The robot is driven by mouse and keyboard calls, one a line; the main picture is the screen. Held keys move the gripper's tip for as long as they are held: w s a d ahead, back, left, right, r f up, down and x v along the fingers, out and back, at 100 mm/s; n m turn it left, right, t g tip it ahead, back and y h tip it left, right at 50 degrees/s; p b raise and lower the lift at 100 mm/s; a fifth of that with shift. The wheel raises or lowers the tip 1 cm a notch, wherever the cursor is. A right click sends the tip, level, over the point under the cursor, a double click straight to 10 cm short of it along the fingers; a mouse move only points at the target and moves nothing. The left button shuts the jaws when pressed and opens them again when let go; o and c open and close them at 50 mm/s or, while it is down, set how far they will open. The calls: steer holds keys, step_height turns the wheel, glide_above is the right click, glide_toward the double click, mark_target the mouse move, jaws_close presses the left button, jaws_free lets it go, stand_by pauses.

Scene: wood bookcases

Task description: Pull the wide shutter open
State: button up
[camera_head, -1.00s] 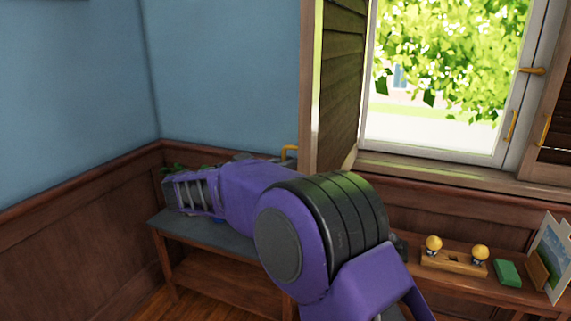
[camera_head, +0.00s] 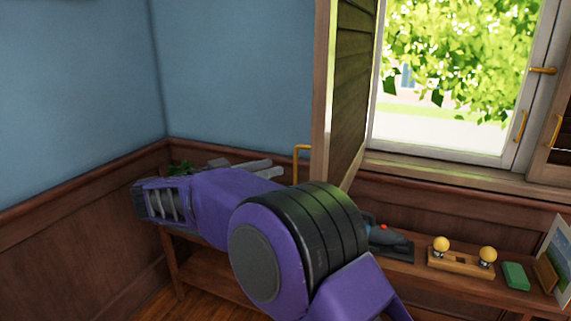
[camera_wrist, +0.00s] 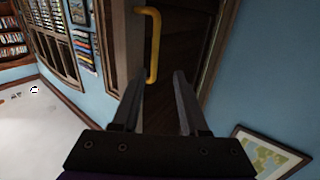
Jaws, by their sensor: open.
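A dark, slatted wooden shutter (camera_head: 347,95) stands swung out from the left side of the window, edge-on to the head view. Its yellow handle (camera_head: 301,150) is on the left-hand face. In the wrist view the handle (camera_wrist: 154,45) stands upright, just beyond my fingertips and nearer the left finger. My gripper (camera_wrist: 159,76) is open and empty, with the fingers apart and pointing toward the handle. In the head view my gripper (camera_head: 276,168) lies just left of the handle, partly hidden by my purple arm. I see no contact with the handle.
A wooden shelf (camera_head: 408,266) runs below the window, holding a wooden block with two yellow knobs (camera_head: 461,258), a green block (camera_head: 516,275) and a dark tool (camera_head: 388,238). Another shutter (camera_head: 559,130) is at the right. A framed picture (camera_wrist: 268,150) hangs at lower right in the wrist view.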

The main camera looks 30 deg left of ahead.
steer(key=v, duration=1)
steer(key=shift+s, duration=0.25)
steer(key=shift+a, duration=0.1)
